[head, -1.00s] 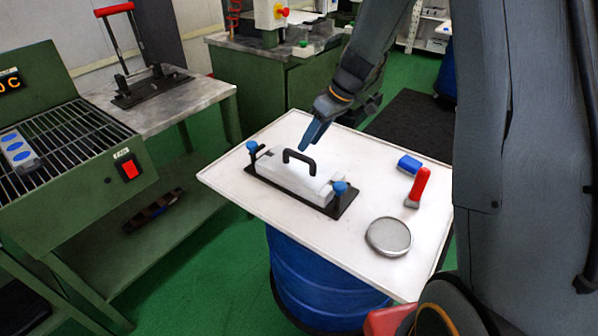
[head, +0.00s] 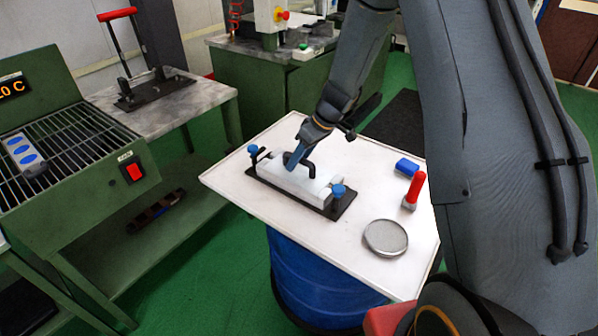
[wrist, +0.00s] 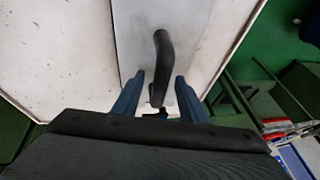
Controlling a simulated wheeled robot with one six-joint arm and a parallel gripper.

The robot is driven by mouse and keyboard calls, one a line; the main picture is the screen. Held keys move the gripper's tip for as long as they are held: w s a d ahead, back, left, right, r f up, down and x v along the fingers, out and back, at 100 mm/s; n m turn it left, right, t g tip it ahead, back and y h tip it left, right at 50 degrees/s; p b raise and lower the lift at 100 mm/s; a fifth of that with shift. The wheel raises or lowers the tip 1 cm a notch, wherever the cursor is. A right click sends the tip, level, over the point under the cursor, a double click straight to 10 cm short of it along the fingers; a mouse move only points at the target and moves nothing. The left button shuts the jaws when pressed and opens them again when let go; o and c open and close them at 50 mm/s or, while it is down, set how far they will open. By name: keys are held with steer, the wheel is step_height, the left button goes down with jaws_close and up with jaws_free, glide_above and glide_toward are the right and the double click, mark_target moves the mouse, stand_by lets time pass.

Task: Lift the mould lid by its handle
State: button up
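The mould (head: 312,189) lies on the white table top, a pale block on a black base plate (head: 346,203) with a blue knob at each end. Its lid carries a black arched handle (head: 310,165), partly hidden by my gripper in the head view. My gripper (head: 291,167) points down at the handle with its blue fingers. In the wrist view the fingers (wrist: 158,95) are apart, one on each side of the handle (wrist: 163,62), with visible gaps. The lid sits on the mould.
The white table top (head: 240,192) stands on a blue drum (head: 318,285). A blue block (head: 407,167), a red-handled tool (head: 415,188) and a round metal dish (head: 386,237) lie to the right of the mould. Green benches with machines stand left and behind.

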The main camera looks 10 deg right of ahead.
jaws_close()
steer(key=shift+r, duration=0.1)
stand_by(1.2)
